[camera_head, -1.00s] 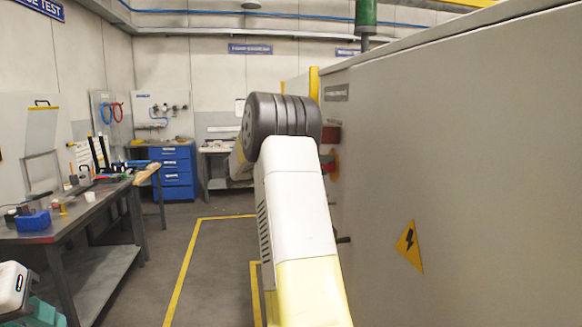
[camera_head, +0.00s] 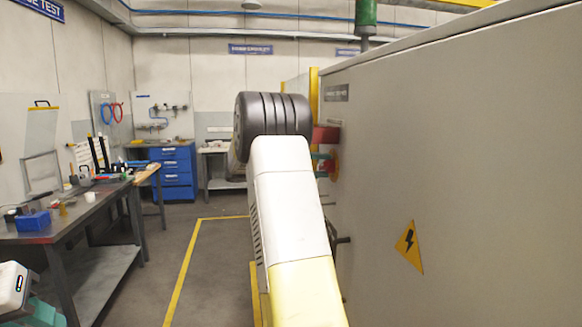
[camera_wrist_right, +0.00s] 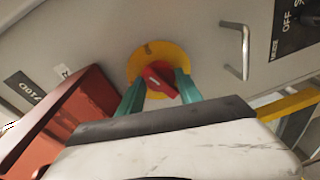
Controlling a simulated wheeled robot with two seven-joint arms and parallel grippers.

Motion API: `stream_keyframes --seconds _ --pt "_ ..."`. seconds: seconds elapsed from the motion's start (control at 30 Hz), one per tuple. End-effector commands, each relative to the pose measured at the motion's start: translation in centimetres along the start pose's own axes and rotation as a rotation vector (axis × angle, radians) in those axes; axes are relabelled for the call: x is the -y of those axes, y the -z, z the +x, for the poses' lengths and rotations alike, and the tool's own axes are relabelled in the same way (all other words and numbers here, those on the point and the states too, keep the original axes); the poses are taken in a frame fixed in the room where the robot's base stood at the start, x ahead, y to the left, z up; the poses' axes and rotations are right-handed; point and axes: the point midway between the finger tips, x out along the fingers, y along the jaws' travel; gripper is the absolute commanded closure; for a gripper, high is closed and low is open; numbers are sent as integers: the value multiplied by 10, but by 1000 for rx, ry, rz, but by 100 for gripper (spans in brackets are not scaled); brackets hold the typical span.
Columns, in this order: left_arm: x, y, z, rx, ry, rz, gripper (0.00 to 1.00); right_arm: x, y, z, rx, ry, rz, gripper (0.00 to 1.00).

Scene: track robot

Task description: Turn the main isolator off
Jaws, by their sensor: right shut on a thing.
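The main isolator is a red rotary handle (camera_wrist_right: 157,80) on a round yellow plate (camera_wrist_right: 146,55), mounted on the grey cabinet. In the right wrist view my right gripper (camera_wrist_right: 160,84) has its two green fingers on either side of the red handle, shut on it. In the head view the isolator's yellow and red edge (camera_head: 334,164) shows on the cabinet face just past my right arm, with a bit of green finger beside it. My arm hides most of the gripper there.
The grey cabinet (camera_head: 470,150) fills the right side. A red box (camera_head: 326,134) juts from it beside the isolator; it shows large in the wrist view (camera_wrist_right: 75,115). A metal handle (camera_wrist_right: 243,50) is nearby. A workbench (camera_head: 70,225) stands left; the floor between is clear.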

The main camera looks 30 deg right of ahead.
Motion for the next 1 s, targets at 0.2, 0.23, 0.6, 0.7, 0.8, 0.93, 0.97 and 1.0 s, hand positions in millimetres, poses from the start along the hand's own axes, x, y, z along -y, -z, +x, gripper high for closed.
stream_keyframes --seconds 0.2,0.23,0.6,0.7,0.8,0.93,0.97,1.0 --pt "0 0 0 0 0 0 64 1 1 -1 14 25 -205 99" --pt "0 0 0 0 0 0 64 1 1 -1 17 29 -233 99" --pt "0 0 0 0 0 0 64 0 2 -1 45 69 -580 99" --pt "0 0 0 0 0 0 64 1 2 -1 52 80 -674 99" --pt "0 0 0 0 0 0 64 0 3 0 59 90 -764 99" --pt "0 0 0 0 0 0 64 1 3 -1 67 104 -871 99" --pt "0 0 0 0 0 0 64 1 3 -1 69 106 -893 99" --pt "0 0 0 0 0 0 64 1 3 -1 71 109 -922 99"
